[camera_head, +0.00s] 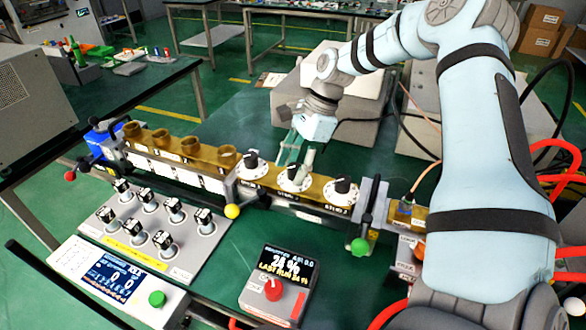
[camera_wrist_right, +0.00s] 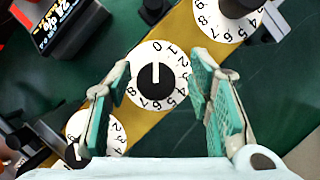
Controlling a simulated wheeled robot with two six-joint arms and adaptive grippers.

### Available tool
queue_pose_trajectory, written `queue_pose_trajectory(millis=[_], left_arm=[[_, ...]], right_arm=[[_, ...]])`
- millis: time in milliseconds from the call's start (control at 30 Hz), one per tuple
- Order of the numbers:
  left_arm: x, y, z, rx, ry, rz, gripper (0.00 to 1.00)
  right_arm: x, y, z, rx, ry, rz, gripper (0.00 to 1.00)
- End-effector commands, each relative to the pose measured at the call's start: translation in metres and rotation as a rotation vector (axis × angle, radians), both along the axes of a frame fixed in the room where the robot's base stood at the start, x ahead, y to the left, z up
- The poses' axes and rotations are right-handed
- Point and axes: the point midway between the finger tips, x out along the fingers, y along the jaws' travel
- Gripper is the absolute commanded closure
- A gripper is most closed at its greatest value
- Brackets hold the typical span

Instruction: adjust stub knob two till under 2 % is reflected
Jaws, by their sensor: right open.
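Three stub knobs with black caps on white numbered dials sit on the brass waveguide. The meter box (camera_head: 280,287) shows a large number in the twenties, last digit unclear, over "LAST RUN 24 %". My left gripper is out of view.
The other knobs (camera_head: 252,160) (camera_head: 342,187) stand close on each side. A green-knobbed clamp (camera_head: 360,246) is to the right. A panel of black knobs (camera_head: 150,232) and a control box with a green button (camera_head: 157,299) lie at the front left.

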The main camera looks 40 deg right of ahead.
Motion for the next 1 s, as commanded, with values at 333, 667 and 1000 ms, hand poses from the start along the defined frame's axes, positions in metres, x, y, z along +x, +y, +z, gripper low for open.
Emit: queue_pose_trajectory(millis=[333,667,1000], left_arm=[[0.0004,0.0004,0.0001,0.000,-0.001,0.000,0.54],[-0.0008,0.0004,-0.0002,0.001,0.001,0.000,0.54],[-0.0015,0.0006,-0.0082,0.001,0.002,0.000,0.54]], right_arm=[[0.0007,0.0017,-0.0030,0.000,0.000,0.000,0.64],[0.0012,0.0020,-0.0029,0.000,-0.001,0.000,1.00],[0.0011,0.0021,-0.0041,0.000,-0.002,-0.080,1.00]])
